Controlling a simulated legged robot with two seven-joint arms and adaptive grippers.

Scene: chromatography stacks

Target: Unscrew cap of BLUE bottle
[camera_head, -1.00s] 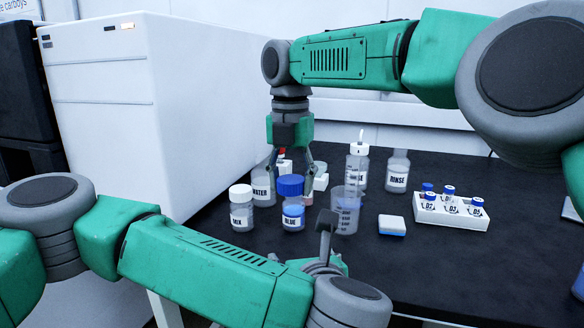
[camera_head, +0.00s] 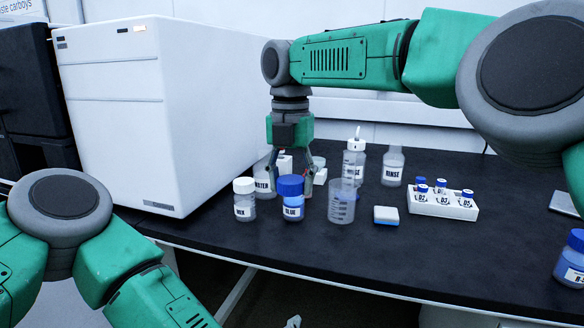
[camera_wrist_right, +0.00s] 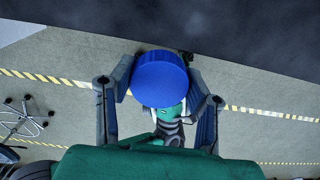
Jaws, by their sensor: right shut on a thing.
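The BLUE bottle (camera_head: 292,212) stands upright near the front edge of the dark bench, its label facing the head camera. Its wide blue cap (camera_head: 290,187) sits on top of it. My right gripper (camera_head: 281,170) comes down from above with its fingers at the cap, shut on it.
The white-capped MIX bottle (camera_head: 244,205) stands just left of the BLUE bottle, and a clear beaker (camera_head: 342,205) just right. WATER (camera_head: 263,184) and RINSE (camera_head: 392,170) bottles stand behind. A blue-white sponge (camera_head: 386,215) and a vial rack (camera_head: 441,207) are to the right.

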